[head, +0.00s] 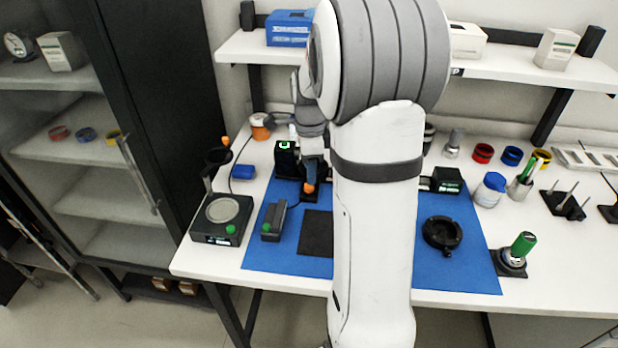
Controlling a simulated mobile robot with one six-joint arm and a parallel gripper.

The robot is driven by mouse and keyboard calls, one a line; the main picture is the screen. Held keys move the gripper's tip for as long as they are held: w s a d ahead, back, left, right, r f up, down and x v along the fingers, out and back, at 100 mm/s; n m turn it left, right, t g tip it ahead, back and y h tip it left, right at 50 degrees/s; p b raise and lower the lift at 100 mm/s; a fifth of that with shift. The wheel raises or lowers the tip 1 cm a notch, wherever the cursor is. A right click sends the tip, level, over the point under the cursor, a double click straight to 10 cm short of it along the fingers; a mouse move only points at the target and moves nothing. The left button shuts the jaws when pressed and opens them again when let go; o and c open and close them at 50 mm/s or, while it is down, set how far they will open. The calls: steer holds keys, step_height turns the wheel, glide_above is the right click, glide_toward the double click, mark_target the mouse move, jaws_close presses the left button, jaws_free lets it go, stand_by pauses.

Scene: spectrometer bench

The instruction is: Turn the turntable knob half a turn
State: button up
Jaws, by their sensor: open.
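My gripper (316,164) points down just left of my large white arm, over the back of the blue mat; its lower part shows only in part. It is open. An orange knob (309,188) shows right below the fingers, beside a black instrument with a green display (286,148). I cannot tell whether the fingers touch or straddle this knob. No part is clearly marked as the turntable; the instrument's base is partly hidden by my gripper and arm. A black round piece with a raised rim (442,234) lies on the mat to the right of my arm.
A dark device with a round plate (222,209) stands at the left. A grey box with a green button (274,220) is on the blue mat (470,272). A green-topped holder (520,246) stands at the right. A shelf (510,64) spans the back.

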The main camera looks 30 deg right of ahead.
mark_target(309, 188)
steer(key=shift+f, duration=2.35)
steer(key=shift+c, duration=0.3)
steer(key=c, duration=0.9)
steer(key=shift+d, duration=0.15)
jaws_close()
